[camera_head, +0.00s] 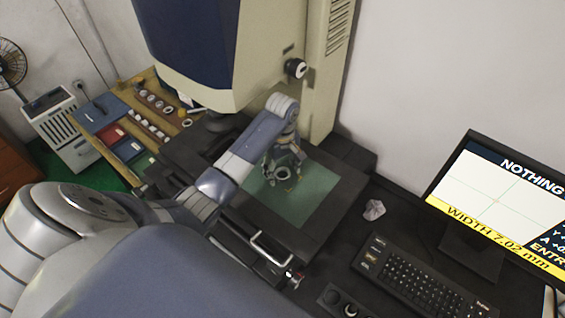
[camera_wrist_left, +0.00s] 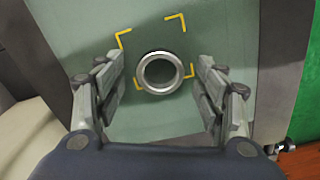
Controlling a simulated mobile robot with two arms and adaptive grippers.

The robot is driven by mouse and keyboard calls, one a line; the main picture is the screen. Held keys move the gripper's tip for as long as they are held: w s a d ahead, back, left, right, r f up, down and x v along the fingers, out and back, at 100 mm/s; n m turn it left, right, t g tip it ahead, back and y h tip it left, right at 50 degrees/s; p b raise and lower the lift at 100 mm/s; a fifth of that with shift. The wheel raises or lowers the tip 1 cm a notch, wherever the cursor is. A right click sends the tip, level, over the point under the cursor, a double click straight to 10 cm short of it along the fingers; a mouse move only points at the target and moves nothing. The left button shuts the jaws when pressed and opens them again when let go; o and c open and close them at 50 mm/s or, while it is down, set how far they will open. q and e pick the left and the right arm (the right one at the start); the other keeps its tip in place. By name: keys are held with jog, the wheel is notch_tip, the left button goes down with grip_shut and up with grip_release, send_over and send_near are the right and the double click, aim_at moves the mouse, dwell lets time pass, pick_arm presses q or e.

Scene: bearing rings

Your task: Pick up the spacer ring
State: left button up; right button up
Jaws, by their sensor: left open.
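The spacer ring (camera_wrist_left: 143,74) is a silvery metal ring on the green plate, at the lower part of the yellow corner marks (camera_wrist_left: 152,32) in the left wrist view. In the head view the ring (camera_head: 282,172) shows small beside my left gripper (camera_head: 279,165). In the left wrist view my left gripper (camera_wrist_left: 160,96) is open, with one finger on each side of the ring and a gap to both. The gripper's height over the plate is hard to tell. My right gripper is not in view.
The green plate (camera_head: 318,190) lies on a dark stage under a large machine housing (camera_head: 200,50). A wooden tray (camera_head: 178,118) with several rings stands at the left.

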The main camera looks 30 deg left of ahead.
pick_arm(q)
jog(key=c, duration=1.2)
jog(key=shift+r, duration=0.15)
